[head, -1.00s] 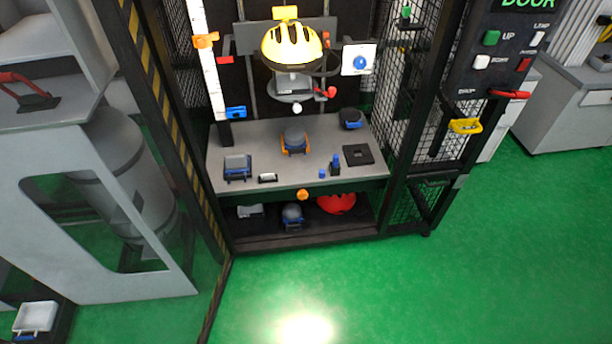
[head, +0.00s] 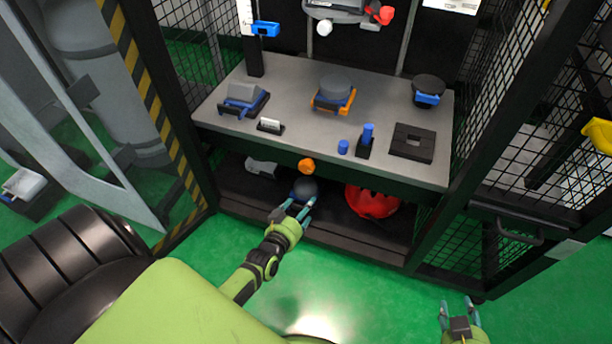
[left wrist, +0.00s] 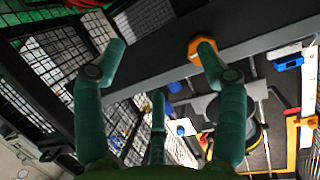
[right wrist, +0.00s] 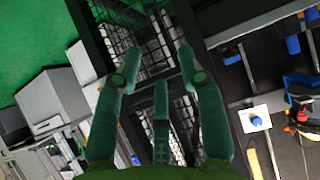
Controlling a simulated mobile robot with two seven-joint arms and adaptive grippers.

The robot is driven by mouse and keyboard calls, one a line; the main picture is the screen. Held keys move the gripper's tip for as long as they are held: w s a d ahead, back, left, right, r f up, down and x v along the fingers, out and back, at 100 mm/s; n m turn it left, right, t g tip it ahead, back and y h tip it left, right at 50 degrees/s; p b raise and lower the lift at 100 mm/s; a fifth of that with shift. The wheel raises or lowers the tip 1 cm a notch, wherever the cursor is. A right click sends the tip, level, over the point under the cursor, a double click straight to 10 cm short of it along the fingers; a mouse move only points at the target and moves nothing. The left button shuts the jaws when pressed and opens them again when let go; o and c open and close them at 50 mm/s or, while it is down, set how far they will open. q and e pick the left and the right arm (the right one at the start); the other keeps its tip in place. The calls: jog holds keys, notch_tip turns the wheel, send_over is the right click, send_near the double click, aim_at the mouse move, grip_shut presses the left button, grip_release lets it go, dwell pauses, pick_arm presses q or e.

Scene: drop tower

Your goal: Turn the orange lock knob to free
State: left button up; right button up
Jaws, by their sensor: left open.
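The orange lock knob (head: 306,166) sits on the front edge of the grey workbench, facing me. It also shows in the left wrist view (left wrist: 197,46), beside the tip of the right-hand finger. My left gripper (head: 294,208) is open and empty, a little below and in front of the knob in the head view; I cannot tell whether a finger touches it. My right gripper (head: 459,308) is at the lower right of the head view, away from the bench. Its fingers are spread and empty in the right wrist view (right wrist: 150,62).
The bench top (head: 290,85) holds several blue and orange fixtures and a black square plate (head: 412,142). Mesh cage walls (head: 520,110) and a striped post (head: 150,90) flank the bench.

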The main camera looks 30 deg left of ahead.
aim_at(305, 170)
pick_arm(q)
jog(key=w+a+t+b, duration=0.1)
jog(key=w+b, duration=0.1)
jog(key=w+a+r+n+t+y+b, duration=0.1)
jog(key=w+a+b, duration=0.1)
jog(key=b, duration=0.1)
jog(key=w+a+r+t+y+b, duration=0.1)
jog(key=w+b, duration=0.1)
jog(key=w, duration=0.1)
jog(key=shift+a+r, duration=0.25)
jog(key=shift+a, duration=0.15)
jog(key=b+x, duration=0.1)
jog(key=x, duration=0.2)
jog(key=shift+w+a+b, duration=0.1)
jog(key=shift+w+b, duration=0.15)
jog(key=shift+b, duration=0.05)
pick_arm(e)
jog(key=a+r+t+y, duration=0.2)
jog(key=r+t, duration=0.3)
jog(key=r, duration=0.5)
jog(key=a+r+n+t+y, duration=0.1)
jog(key=a+r+t+y, duration=0.1)
jog(key=r+t, duration=0.3)
jog(key=shift+s+a+r+n+y, duration=0.35)
jog(key=shift+r+y, duration=0.35)
jog(key=shift+r, duration=1.65)
pick_arm(q)
jog(key=c, duration=1.2)
